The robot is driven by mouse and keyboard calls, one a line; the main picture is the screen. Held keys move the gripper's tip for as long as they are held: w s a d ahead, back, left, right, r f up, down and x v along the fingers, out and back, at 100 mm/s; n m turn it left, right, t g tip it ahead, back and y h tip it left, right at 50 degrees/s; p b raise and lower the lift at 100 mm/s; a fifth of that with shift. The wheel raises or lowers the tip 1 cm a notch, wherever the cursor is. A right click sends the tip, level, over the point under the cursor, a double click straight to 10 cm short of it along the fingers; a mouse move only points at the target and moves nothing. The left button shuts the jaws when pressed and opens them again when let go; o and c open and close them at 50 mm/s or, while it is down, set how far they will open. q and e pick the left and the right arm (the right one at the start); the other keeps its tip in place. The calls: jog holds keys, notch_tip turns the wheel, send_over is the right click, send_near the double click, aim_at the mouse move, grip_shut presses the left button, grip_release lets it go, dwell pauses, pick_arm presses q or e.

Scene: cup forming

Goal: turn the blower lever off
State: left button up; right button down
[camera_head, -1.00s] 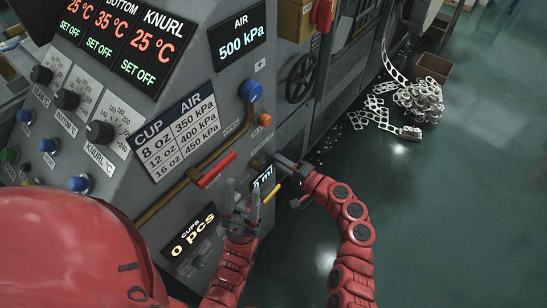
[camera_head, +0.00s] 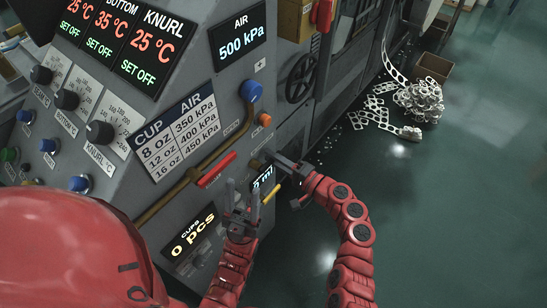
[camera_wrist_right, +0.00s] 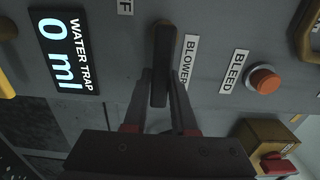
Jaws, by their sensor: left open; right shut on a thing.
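The blower lever (camera_wrist_right: 161,62) is a dark upright bar in the right wrist view, beside the white BLOWER label (camera_wrist_right: 187,60). My right gripper (camera_wrist_right: 160,98) is shut on its lower part, one finger on each side. The end of an OFF-like label, reading "F", shows at the top edge, left of the lever. In the head view my right gripper (camera_head: 271,160) is at the machine's right edge, where its fingers hide most of the lever. My left gripper (camera_head: 241,200) is open and empty, in front of the panel below it.
A red-handled lever (camera_head: 217,170) on a brass pipe and a blue knob (camera_head: 251,91) are on the panel. The orange BLEED button (camera_wrist_right: 264,79) is right of the blower lever. The water trap display (camera_wrist_right: 64,50) reads 0 ml. Scrap metal (camera_head: 420,100) lies on the floor.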

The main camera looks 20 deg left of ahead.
jog(key=shift+f, duration=0.1)
jog(key=m, duration=0.1)
jog(key=f+m+p, duration=0.1)
jog(key=m, duration=0.1)
jog(key=m+p, duration=0.1)
jog(key=shift+s+f+m, duration=0.2)
jog(key=shift+f+m, duration=0.2)
jog(key=shift+s+a+f+m+p, duration=0.25)
jog(key=shift+s+f+m+p, duration=0.4)
jog(key=shift+m, duration=1.55)
jog(key=shift+s+a+f+m+p, duration=0.35)
jog(key=shift+s+m+p, duration=0.65)
jog(key=shift+m, duration=1.2)
jog(key=shift+s+a+f+m+p, duration=0.2)
jog(key=shift+s+f+m+p, duration=0.65)
jog(key=shift+m, duration=1.35)
jog(key=shift+w+r, duration=0.25)
jog(key=shift+w, duration=0.05)
jog(key=c, duration=0.7)
grip_release()
jog(key=shift+r, duration=0.1)
jog(key=shift+p, duration=0.35)
